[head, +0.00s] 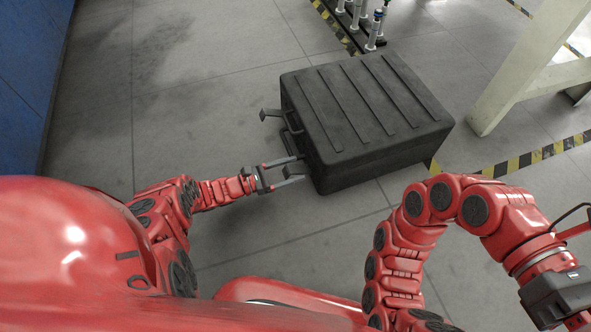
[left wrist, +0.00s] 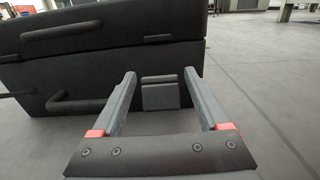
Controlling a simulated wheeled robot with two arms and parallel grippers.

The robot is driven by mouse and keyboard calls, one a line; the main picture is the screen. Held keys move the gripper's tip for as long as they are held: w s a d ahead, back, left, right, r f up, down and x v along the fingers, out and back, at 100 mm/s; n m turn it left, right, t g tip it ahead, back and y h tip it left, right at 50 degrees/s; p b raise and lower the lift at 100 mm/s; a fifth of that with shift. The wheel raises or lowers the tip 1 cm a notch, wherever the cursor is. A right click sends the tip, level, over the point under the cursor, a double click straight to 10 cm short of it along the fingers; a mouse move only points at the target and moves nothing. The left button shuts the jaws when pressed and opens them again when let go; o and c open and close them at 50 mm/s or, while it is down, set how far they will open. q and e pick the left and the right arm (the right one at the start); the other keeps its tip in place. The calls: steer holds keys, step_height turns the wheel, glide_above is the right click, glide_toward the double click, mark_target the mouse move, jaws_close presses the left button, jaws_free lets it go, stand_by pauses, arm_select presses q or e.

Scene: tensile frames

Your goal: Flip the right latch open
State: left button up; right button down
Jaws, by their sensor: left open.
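A black ribbed case (head: 365,110) lies flat on the floor, and its side fills the upper left of the left wrist view (left wrist: 110,45). A latch (head: 270,114) sticks out from its side at the far end, with a carry handle (head: 292,124) nearer. The handle also shows in the left wrist view (left wrist: 75,99). The right latch (left wrist: 160,94) appears between my left fingertips in the left wrist view and looks flat against the case. My left gripper (head: 301,168) is open and empty at the case's near corner. Contact with the latch cannot be told.
Yellow-black floor tape (head: 540,155) runs right of the case. A pale metal frame (head: 510,80) stands at the right, and a rack with metal posts (head: 374,30) behind. A blue wall (head: 30,80) is at the left. The floor left of the case is clear.

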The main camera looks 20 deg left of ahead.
arm_select(q)
steer(key=shift+w+d, duration=0.35)
steer(key=shift+d, duration=0.2)
jaws_close()
stand_by(1.1)
